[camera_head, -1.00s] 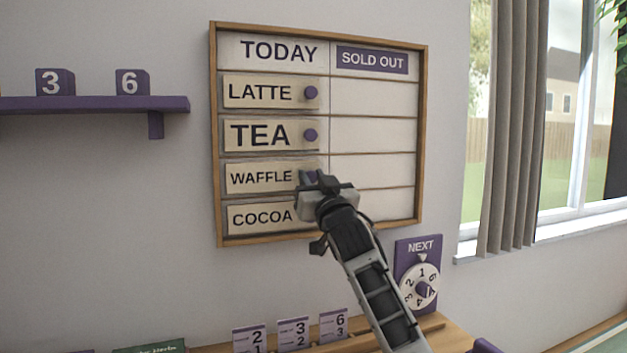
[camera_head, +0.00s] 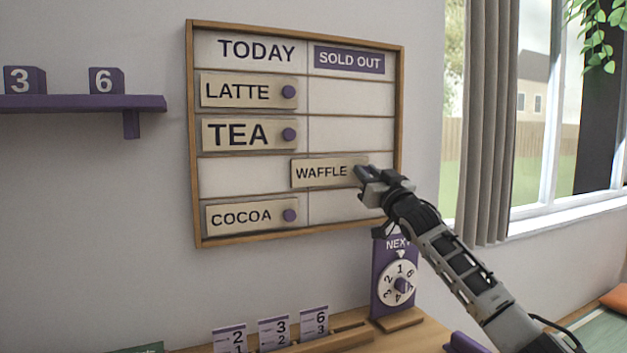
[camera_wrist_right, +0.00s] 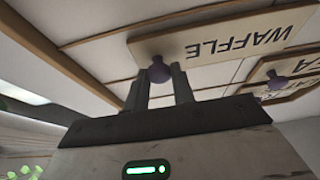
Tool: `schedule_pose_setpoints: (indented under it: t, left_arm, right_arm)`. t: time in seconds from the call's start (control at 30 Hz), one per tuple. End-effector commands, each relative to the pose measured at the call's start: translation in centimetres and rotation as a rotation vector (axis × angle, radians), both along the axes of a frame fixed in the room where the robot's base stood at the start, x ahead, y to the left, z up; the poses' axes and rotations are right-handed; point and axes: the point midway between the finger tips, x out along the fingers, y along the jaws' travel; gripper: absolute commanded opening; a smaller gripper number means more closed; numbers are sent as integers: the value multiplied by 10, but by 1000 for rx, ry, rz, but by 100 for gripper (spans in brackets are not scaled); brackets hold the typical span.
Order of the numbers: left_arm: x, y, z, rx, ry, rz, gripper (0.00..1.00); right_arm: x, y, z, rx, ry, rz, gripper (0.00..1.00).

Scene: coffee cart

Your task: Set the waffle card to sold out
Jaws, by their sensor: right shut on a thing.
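The waffle card (camera_head: 322,173) is in the third row of the menu board (camera_head: 397,100). It lies mostly in the right column, under the SOLD OUT heading (camera_head: 349,60), with its left end slightly across the column divider. My right gripper (camera_head: 362,178) is shut on the card's purple knob at its right end. The right wrist view shows the fingers (camera_wrist_right: 160,88) on either side of the knob (camera_wrist_right: 159,70), with the waffle card (camera_wrist_right: 225,35) beyond it. My left gripper is not in view.
The latte (camera_head: 240,91), tea (camera_head: 240,134) and cocoa (camera_head: 245,216) cards sit in the left column. Below are a NEXT dial (camera_head: 401,283) and several number cards (camera_head: 274,333) on a wooden counter. A purple shelf (camera_head: 75,103) is at left, a grey curtain (camera_head: 487,130) at right.

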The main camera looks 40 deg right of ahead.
Motion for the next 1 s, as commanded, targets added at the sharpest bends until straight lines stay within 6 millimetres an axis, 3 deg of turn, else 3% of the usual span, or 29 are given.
schedule_pose_setpoints:
  t: [0.1,0.3,0.5,0.87,0.9,0.93,1.0]
  left_arm:
    - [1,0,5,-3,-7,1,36]
    - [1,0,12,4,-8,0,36]
    - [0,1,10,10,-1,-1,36]
    - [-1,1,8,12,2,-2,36]
    - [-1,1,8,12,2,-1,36]
    - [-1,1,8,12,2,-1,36]
    - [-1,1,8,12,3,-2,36]
  right_arm:
    - [-20,-35,0,-6,10,-18,0]
    - [-35,-65,1,-3,6,-19,0]
    - [-38,-76,0,0,2,-17,0]
    - [-40,-78,-1,3,1,-19,0]
    - [-40,-78,-1,3,1,-19,36]
    - [-40,-78,-1,4,2,-19,44]
    - [-39,-78,-1,3,1,-19,45]
